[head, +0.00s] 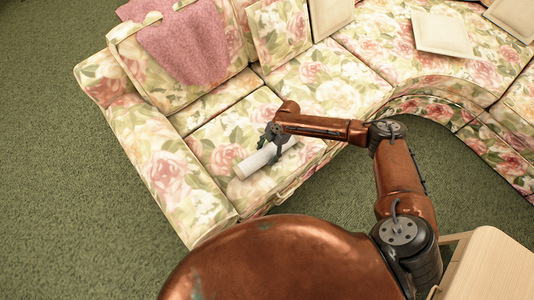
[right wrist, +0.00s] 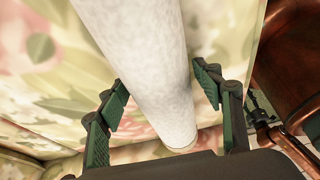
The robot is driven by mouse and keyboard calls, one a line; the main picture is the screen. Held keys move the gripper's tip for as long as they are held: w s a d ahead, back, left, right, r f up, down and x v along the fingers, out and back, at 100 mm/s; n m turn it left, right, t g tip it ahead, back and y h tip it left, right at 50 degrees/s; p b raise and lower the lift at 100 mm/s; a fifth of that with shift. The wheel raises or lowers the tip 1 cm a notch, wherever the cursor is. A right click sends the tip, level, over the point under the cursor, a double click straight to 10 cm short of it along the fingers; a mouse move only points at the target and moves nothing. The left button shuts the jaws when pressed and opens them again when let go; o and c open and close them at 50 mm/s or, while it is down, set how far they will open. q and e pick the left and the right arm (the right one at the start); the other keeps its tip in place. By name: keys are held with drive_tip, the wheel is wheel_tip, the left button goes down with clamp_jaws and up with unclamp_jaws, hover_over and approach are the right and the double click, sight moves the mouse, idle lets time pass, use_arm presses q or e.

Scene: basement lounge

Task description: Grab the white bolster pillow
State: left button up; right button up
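The white bolster pillow (head: 256,160) lies on the seat of the floral sofa (head: 165,165), near its front edge, in the head view. My right gripper (head: 272,142) is over the pillow, at its upper right part. In the right wrist view the pillow (right wrist: 145,65) runs down between the two green-padded fingers of my right gripper (right wrist: 163,95). The fingers stand apart on either side, with a visible gap to the pillow at least on the left side. My left gripper is not in view.
A pink throw (head: 185,50) hangs over the sofa back. Pale square cushions (head: 441,34) lie on the curved sofa part at the right. A light wooden table (head: 488,268) stands at the lower right. Green carpet (head: 60,200) is clear at the left.

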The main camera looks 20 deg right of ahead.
drive_tip(key=c, duration=1.1)
drive_tip(key=shift+o, duration=0.2)
drive_tip(key=shift+r, duration=0.1)
